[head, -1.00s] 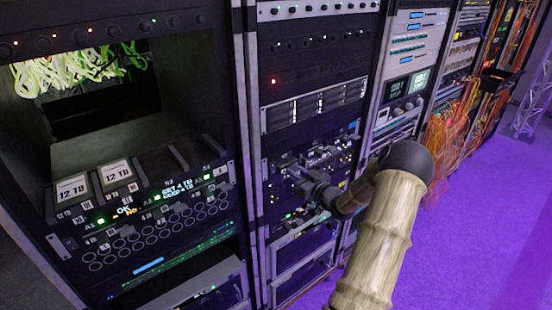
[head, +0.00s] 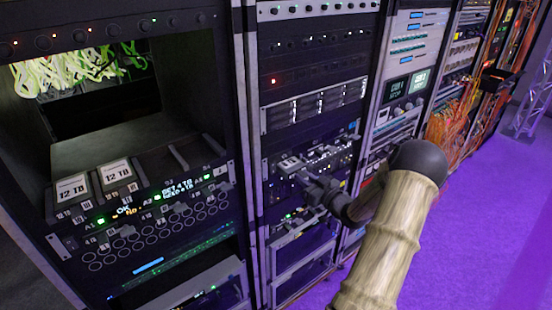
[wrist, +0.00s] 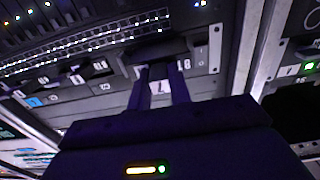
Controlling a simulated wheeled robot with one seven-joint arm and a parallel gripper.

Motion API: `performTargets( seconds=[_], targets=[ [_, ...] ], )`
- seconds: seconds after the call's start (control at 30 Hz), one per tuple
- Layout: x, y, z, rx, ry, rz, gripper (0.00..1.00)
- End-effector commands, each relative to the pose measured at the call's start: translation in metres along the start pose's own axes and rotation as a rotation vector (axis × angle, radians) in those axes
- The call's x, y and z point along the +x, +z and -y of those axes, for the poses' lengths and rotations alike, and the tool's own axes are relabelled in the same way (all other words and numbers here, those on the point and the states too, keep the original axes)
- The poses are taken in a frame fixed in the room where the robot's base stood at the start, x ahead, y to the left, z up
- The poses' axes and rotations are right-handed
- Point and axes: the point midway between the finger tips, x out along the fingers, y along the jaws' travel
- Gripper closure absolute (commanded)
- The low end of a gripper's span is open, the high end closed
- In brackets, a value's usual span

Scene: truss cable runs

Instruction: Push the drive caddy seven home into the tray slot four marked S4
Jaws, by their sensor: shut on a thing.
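My gripper (head: 305,182) is at the middle rack, in front of a panel of drive bays. In the wrist view my gripper (wrist: 163,72) is shut on a dark drive caddy (head: 289,164), whose far end shows pale at the bays. A "7" label shows between the fingers in the wrist view; the caddy's body is mostly hidden there. The tray (head: 150,208) is in the left rack, apart from my gripper. Two caddies marked 12 TB (head: 72,188) sit in its left slots. The slots to the right, with S4 (head: 207,165) at the far right, look empty.
A rack post (head: 245,150) stands between the tray and my gripper. The left rack has an open bay above the tray, with pale green cables (head: 75,70) at its back. Orange cables (head: 455,125) hang at the right. The purple floor (head: 480,230) is clear.

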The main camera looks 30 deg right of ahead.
Motion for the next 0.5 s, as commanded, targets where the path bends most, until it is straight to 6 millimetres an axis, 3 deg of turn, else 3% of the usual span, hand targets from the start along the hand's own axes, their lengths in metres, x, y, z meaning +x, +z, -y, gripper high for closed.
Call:
performTargets(
  seconds=[0.5],
  targets=[
    [-0.037,-0.002,0.0,0.0,0.0,-0.003,1.0]
  ],
)
